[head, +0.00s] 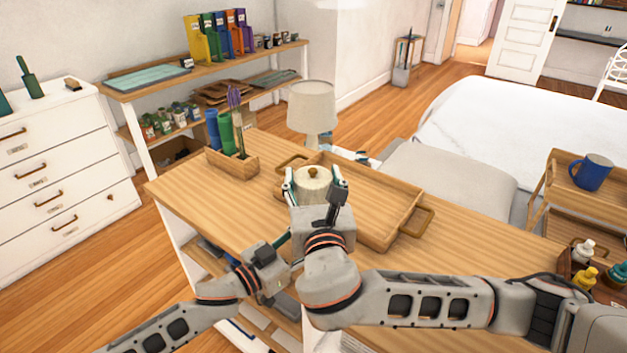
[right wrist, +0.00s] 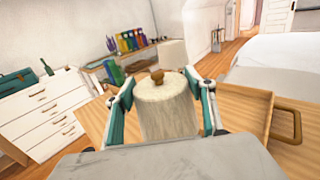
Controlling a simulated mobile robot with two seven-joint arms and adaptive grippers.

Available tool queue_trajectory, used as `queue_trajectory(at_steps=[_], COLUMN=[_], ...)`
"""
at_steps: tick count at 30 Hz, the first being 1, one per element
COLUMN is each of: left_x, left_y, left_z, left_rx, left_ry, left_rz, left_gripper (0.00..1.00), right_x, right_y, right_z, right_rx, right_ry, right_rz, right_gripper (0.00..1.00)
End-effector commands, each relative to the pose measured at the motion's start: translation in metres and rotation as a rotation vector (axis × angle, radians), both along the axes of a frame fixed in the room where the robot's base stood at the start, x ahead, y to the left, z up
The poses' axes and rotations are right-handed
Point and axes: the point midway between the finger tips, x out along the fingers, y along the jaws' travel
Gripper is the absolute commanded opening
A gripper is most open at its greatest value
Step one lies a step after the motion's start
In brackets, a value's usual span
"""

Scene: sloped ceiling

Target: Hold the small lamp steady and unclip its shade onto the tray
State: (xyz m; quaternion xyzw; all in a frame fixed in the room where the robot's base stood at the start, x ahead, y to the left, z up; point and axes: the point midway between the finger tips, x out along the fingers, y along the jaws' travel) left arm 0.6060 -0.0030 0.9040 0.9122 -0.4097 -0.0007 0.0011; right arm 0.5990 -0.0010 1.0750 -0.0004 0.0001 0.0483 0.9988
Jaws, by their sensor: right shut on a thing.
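In the right wrist view the shade (right wrist: 168,108) is upright, with a teal finger on each side. The lamp's base and stem are hidden below the shade and behind my gripper. The wooden tray (head: 385,236) lies on the table, around and right of the shade in the head view. I cannot tell the gap between them. My left gripper (head: 284,243) is at the table's front edge, its fingers mostly hidden by my right arm.
A larger lamp (head: 312,108) stands behind the tray. Bare tabletop lies left of the tray.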

Motion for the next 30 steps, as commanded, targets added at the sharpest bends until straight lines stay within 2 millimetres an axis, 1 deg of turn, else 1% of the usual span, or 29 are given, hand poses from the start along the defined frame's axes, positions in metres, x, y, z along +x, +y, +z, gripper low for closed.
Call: queue_trajectory(at_steps=[12,23,26,30], left_x=[0.000,0.000,0.000,0.000], left_y=[0.000,0.000,0.000,0.000], left_z=[0.000,0.000,0.000,0.000], left_rx=[0.001,0.001,0.001,0.001], left_ry=[0.001,0.001,0.001,0.001], left_rz=[0.001,0.001,0.001,0.001], left_gripper=[0.06,0.06,0.06,0.06], right_x=[0.000,0.000,0.000,0.000], right_y=[0.000,0.000,0.000,0.000], right_z=[0.014,0.015,0.021,0.039], right_rx=[0.001,0.000,0.002,0.003], right_ry=[-0.001,-0.001,-0.001,-0.002], right_rz=[0.001,0.000,0.000,0.000], right_gripper=[0.29,0.29,0.29,0.29])
